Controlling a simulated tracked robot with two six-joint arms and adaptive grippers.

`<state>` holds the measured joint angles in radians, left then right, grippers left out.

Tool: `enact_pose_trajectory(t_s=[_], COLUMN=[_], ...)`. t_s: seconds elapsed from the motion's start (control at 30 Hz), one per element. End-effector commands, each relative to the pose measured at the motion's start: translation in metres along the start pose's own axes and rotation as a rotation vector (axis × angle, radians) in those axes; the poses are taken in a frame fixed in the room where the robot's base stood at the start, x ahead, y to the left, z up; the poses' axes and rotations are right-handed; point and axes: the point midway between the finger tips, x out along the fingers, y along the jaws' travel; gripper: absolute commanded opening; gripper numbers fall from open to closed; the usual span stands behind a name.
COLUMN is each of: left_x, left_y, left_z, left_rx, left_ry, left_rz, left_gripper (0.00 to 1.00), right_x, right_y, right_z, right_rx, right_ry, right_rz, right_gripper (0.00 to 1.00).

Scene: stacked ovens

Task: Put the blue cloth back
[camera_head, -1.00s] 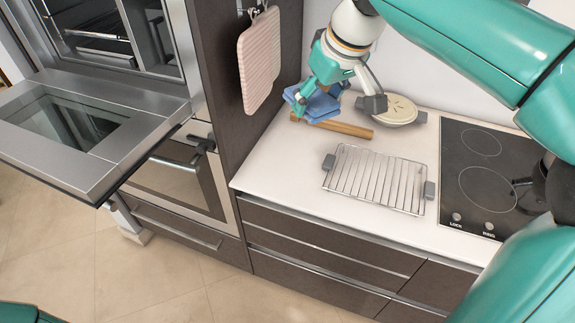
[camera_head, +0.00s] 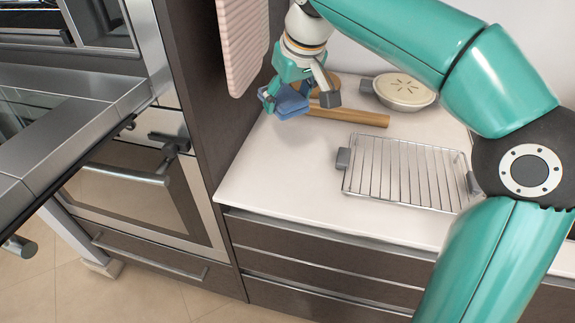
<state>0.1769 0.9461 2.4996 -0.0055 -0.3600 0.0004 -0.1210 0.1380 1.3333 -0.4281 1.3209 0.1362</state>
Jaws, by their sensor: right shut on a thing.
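The blue cloth (camera_head: 290,103) is a folded, bunched piece of fabric above the back left of the white counter. My right gripper (camera_head: 283,97) is shut on it, reaching down from the upper right. I cannot tell whether the cloth touches the counter. The gripper and cloth partly cover a wooden rolling pin (camera_head: 358,117) lying behind them. My left gripper is out of view.
A wire rack (camera_head: 405,172) with grey end grips lies on the counter (camera_head: 290,180). A pie (camera_head: 404,90) stands behind it. A pink pad (camera_head: 243,40) hangs on the dark cabinet side. An open oven door (camera_head: 70,130) juts out at left.

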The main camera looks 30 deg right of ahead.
Motion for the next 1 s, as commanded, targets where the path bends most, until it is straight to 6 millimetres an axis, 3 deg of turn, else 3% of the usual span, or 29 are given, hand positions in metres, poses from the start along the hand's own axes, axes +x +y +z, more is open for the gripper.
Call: enact_pose_trajectory(t_s=[0.2, 0.4, 1.0], left_x=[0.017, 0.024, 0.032], left_y=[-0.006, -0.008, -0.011], left_z=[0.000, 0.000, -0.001], left_rx=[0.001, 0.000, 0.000], left_ry=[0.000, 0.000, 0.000], left_rz=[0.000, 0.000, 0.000], left_gripper=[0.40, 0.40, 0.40], right_x=[0.057, 0.098, 0.152], right_y=[0.007, 0.008, 0.007], right_z=[0.030, 0.047, 0.070], right_rx=[0.017, 0.020, 0.022], right_ry=[-0.006, -0.004, -0.001], right_rz=[0.008, 0.009, 0.009], right_gripper=[0.34, 0.34, 0.34])
